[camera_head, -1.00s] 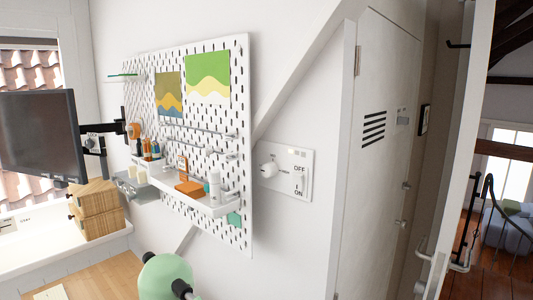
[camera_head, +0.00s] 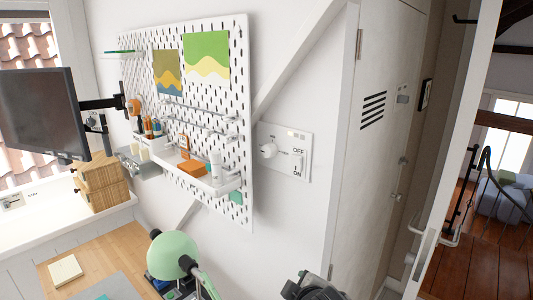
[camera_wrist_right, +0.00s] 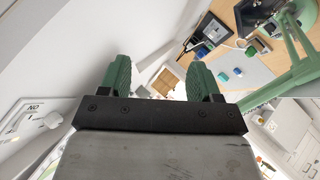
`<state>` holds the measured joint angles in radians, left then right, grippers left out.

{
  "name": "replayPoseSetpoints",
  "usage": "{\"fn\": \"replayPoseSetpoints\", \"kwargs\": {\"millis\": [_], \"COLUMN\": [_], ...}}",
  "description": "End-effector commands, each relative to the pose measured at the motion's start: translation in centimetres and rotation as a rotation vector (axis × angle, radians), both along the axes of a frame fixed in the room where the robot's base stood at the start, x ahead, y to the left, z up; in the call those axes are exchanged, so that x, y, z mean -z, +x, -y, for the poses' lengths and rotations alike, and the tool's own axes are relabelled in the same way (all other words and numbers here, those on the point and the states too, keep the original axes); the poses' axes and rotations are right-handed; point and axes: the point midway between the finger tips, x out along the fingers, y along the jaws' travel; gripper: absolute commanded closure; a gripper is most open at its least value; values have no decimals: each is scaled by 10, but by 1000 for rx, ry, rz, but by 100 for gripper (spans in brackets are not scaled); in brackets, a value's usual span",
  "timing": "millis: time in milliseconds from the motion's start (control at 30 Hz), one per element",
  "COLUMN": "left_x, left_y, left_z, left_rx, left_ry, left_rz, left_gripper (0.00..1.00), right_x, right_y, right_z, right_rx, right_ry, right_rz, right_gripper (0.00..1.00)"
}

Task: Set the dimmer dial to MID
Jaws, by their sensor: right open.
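The dimmer dial (camera_head: 268,150) is a round white knob sticking out from a white wall plate (camera_head: 304,174), left of an OFF/ON rocker switch (camera_head: 297,163). Its pointer and scale marks are too small to read. In the right wrist view the plate (camera_wrist_right: 14,140) shows upside down at the left edge, with the round knob (camera_wrist_right: 53,120) beside its lettering. My right gripper (camera_wrist_right: 161,76) is open and empty, its green fingers apart, and not touching the dial. A dark part of my right arm shows at the bottom of the head view. My left gripper is out of view.
A white pegboard (camera_head: 244,60) with a shelf (camera_head: 215,190) juts out left of the plate. A green lamp (camera_head: 172,255) stands on the wooden desk (camera_head: 105,250). A door (camera_head: 380,150) is to the right. The wall below the plate is clear.

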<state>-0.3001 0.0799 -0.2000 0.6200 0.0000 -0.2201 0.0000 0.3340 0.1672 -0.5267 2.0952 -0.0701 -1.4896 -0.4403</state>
Motion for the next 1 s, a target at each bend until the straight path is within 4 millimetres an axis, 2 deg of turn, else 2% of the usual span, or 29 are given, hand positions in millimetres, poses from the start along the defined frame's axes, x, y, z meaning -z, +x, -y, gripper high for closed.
{"fn": "replayPoseSetpoints", "kwargs": {"millis": [33,200,300,400,500,600,767,1000], "left_x": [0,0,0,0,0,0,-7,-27], "left_y": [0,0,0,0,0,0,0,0], "left_z": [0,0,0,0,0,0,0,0], "left_rx": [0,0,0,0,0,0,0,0], "left_ry": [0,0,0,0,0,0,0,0], "left_rz": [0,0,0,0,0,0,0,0], "left_gripper": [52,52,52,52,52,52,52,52], "right_x": [-27,-108,-155,-194,-220,-234,-238,-234], "right_y": [21,70,90,103,110,114,125,167], "right_z": [-9,-33,-43,-49,-52,-54,-54,-53], "right_rx": [-43,-155,-192,-207,-211,-211,-211,-210], "right_ry": [-67,-316,-462,-584,-669,-712,-726,-724], "right_rz": [73,279,384,465,514,539,543,540], "right_gripper": [37,37,37,37,37,37,37,37]}}
